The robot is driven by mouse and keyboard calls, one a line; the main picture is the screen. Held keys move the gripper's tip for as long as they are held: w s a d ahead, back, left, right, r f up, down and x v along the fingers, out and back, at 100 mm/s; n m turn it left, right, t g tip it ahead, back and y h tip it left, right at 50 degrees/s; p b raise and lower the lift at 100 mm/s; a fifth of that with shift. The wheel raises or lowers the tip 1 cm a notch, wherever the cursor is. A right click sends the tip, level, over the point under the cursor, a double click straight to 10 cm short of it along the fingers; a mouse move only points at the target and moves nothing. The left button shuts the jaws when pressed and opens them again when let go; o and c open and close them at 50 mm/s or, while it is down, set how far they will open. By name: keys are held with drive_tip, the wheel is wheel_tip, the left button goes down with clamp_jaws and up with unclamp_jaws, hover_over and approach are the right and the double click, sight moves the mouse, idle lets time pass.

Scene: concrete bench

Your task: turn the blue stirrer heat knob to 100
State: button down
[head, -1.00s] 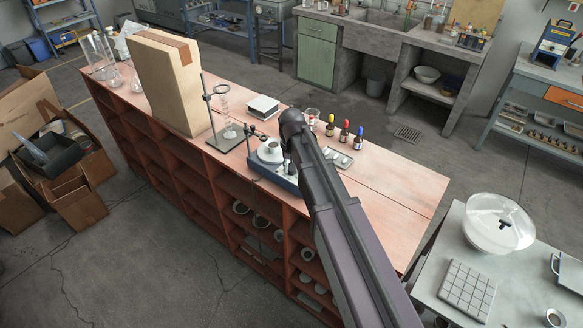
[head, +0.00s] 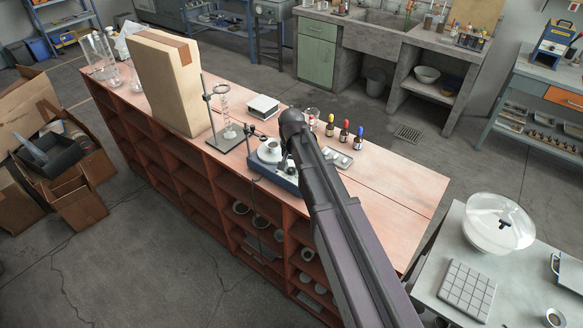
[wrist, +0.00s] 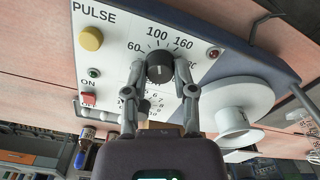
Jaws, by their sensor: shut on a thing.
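The blue stirrer (head: 264,178) stands on the bench in the head view, partly hidden by my arm. In the wrist view its white control panel (wrist: 107,56) faces me, with a dark round heat knob (wrist: 159,67) on it. The marks 60, 100 and 160 are printed around the knob's far side; 100 stands just above it in the picture. I cannot read the knob's pointer surely. My gripper (wrist: 160,74) is shut on the knob, one finger on each side. The fingers hide parts of a lower dial. In the head view my arm hides the gripper and knob.
A yellow button (wrist: 91,38) and a red switch (wrist: 88,99) sit left of the knob. The stirrer's round plate (wrist: 235,105) lies to the right. Small dropper bottles (head: 344,132) and a retort stand (head: 222,136) flank the stirrer. The bench's right end is clear.

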drive_tip(key=shift+c, duration=2.2)
unclamp_jaws()
drive_tip(key=shift+n, duration=0.3)
